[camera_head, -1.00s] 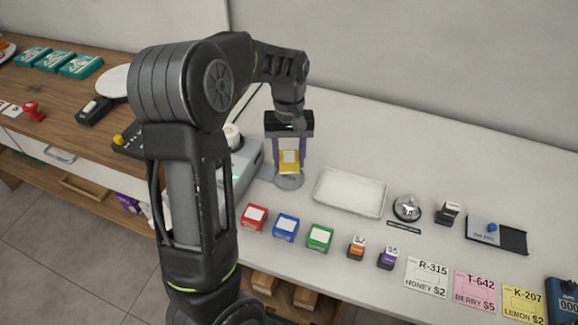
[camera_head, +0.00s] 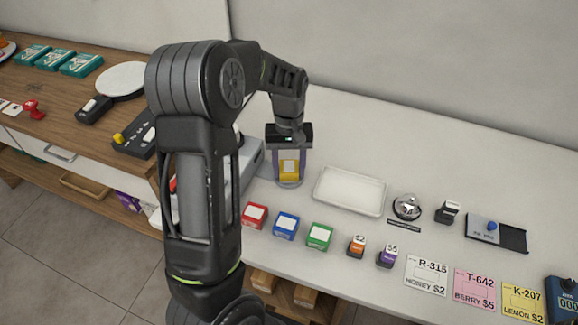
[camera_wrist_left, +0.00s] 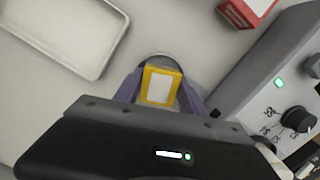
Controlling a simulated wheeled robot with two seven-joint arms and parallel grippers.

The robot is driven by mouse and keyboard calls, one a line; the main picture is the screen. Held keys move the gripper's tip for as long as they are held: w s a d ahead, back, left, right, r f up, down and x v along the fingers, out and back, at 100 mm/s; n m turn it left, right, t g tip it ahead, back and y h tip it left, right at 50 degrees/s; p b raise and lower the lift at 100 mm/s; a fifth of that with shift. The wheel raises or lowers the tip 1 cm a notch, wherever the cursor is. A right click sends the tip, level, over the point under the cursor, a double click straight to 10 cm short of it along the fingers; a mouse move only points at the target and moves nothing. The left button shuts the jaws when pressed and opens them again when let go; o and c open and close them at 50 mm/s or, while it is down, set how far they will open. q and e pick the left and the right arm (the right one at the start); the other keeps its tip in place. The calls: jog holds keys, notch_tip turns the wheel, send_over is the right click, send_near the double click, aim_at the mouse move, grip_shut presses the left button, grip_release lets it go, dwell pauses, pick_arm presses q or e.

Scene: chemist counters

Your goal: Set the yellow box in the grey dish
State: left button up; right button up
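The yellow box (camera_head: 289,168), with a white label, sits between the purple fingers of my left gripper (camera_head: 290,172). In the left wrist view the fingers press against both sides of the yellow box (camera_wrist_left: 160,86). The round grey dish (camera_head: 290,184) lies directly below the box, and its rim (camera_wrist_left: 152,59) shows behind the box in the wrist view. The box is low over the dish; I cannot tell whether it touches it. The box and fingers hide much of the dish. My right gripper is not in view.
A grey device with a knob (camera_wrist_left: 296,118) stands close beside the dish. A white tray (camera_head: 350,207) lies to the right. Red (camera_head: 254,215), blue (camera_head: 286,226) and green (camera_head: 319,236) boxes stand in front. A bell (camera_head: 407,207) is farther right.

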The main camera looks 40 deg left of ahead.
aim_at(289, 163)
pick_arm(q)
jog(key=shift+o, duration=0.7)
jog(key=shift+w+r, duration=0.15)
jog(key=shift+r, duration=0.4)
notch_tip(289, 163, up, 12)
jog(key=b, duration=0.1)
jog(key=shift+w+a+f, duration=0.25)
jog(key=shift+w+a, duration=0.15)
jog(key=shift+a, duration=0.05)
